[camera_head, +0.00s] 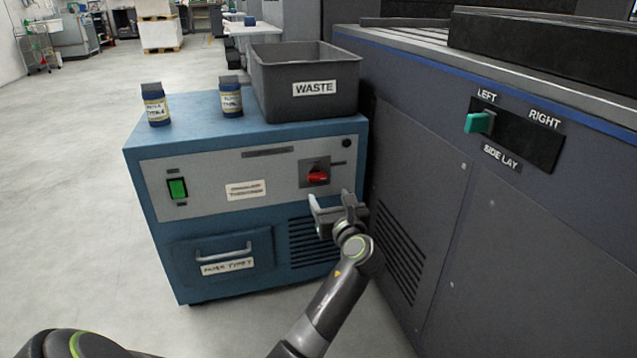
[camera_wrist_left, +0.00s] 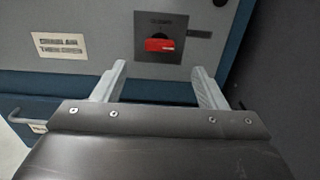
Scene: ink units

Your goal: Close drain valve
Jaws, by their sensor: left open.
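The valve is a red handle (camera_head: 318,176) on a dark square plate at the right of the blue cabinet's grey front panel. In the left wrist view the red handle (camera_wrist_left: 159,45) lies about level, just beyond the fingertips and between their lines. My left gripper (camera_head: 336,205) is open and empty, just below and in front of the handle, apart from it. Its two fingers (camera_wrist_left: 158,72) also show in the left wrist view. The small lettering by the valve is too blurred to read. My right gripper is not in view.
The blue cabinet (camera_head: 150,215) has a green switch (camera_head: 177,188) and a drawer with a handle (camera_head: 223,252). On top stand two small bottles (camera_head: 155,108) (camera_head: 230,98) and a grey WASTE bin (camera_head: 275,88). A dark machine (camera_head: 440,230) with a teal lever (camera_head: 479,123) stands close on the right.

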